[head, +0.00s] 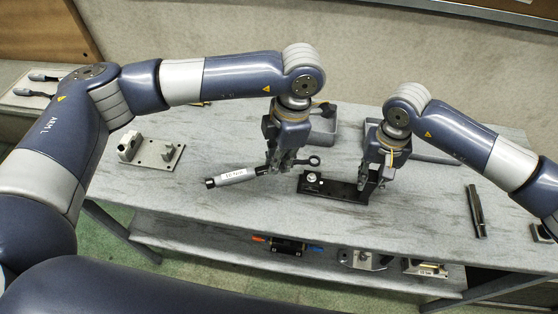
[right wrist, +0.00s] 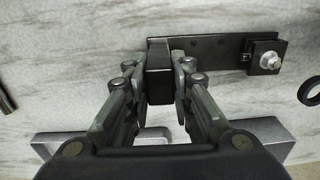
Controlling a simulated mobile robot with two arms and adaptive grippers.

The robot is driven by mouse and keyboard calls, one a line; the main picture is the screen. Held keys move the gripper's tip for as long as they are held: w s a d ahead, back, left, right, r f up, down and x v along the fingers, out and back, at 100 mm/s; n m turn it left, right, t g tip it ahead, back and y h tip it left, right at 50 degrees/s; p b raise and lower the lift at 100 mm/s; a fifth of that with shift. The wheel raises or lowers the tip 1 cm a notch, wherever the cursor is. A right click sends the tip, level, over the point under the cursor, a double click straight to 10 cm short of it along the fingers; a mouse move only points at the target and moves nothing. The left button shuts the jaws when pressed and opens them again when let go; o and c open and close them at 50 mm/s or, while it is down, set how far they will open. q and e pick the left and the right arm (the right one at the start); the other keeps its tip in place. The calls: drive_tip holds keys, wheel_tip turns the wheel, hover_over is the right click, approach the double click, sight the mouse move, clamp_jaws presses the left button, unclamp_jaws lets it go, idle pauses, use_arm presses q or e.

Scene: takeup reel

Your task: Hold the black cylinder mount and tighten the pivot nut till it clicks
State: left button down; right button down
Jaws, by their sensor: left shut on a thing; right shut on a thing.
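The black cylinder mount (head: 340,190) is a flat dark bar on the grey bench, with an upright black block at its right end. My right gripper (head: 374,178) is shut on that block; the right wrist view shows the fingers (right wrist: 160,65) on either side of the block (right wrist: 158,82). The pivot nut (head: 312,178) is silver, at the mount's left end; it also shows in the right wrist view (right wrist: 271,61). My left gripper (head: 281,163) is shut on a wrench (head: 236,177) with a labelled grey handle. The wrench's dark ring (head: 313,161) is beyond the nut, apart from it.
A metal bracket plate (head: 155,152) lies on the bench at left. A dark rod (head: 475,211) lies at right. Several parts sit on the lower shelf. The bench's front edge is close to the mount.

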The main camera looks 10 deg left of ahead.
drive_tip(key=c, duration=1.3)
unclamp_jaws()
drive_tip(key=shift+r, duration=0.1)
